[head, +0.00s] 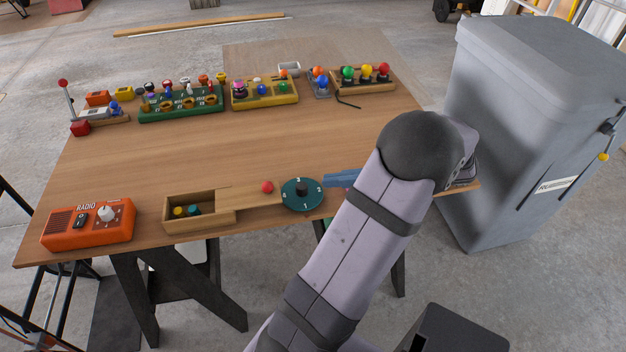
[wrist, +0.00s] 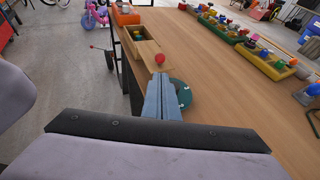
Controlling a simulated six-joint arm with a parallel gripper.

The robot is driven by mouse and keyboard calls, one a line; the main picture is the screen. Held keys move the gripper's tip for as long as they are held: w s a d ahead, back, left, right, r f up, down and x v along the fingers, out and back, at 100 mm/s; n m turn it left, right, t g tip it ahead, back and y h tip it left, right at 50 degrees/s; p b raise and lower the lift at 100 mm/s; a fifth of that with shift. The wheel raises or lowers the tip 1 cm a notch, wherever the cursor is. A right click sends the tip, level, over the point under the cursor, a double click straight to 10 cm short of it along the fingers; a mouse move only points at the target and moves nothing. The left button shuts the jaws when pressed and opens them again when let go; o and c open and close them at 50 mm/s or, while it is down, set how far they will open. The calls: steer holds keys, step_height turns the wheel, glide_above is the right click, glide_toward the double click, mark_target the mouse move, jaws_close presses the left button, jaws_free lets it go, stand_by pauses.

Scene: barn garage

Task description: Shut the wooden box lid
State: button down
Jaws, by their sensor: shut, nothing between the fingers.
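The wooden box (head: 198,226) sits near the front edge of the table. Its sliding lid (head: 247,198) is drawn out to the right, with a red knob (head: 267,187) near its right end. The left part of the box is open, showing a yellow and a teal piece inside. The box (wrist: 146,49) and red knob (wrist: 160,59) also show in the wrist view, beyond the fingertips. My gripper (head: 328,180) has blue fingers, shut and empty, right of the knob and apart from it. The fingers (wrist: 160,79) point toward the knob in the wrist view.
A round teal numbered dial (head: 302,205) lies between the lid and my gripper. An orange radio (head: 88,226) stands left of the box. Several toy boards, including a green one (head: 181,104), line the back edge. The middle of the table (head: 220,150) is clear.

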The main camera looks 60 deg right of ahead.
mark_target(238, 206)
steer(key=p+x, duration=0.1)
steer(key=x, duration=1.2)
steer(key=shift+w+f+p, duration=0.1)
steer(key=shift+w+p, duration=0.1)
steer(key=shift+p, duration=0.2)
steer(key=shift+a, duration=0.1)
steer(key=w+a, duration=0.8)
steer(key=a, duration=0.1)
steer(key=shift+w, duration=0.4)
steer(key=shift+r, duration=0.2)
steer(key=shift+s+d+r+p, duration=0.15)
steer(key=shift+s+r+p, duration=0.05)
steer(key=shift+s+p, duration=0.3)
steer(key=v, duration=1.3)
steer(key=shift+d+f, duration=0.15)
steer(key=shift+d, duration=0.05)
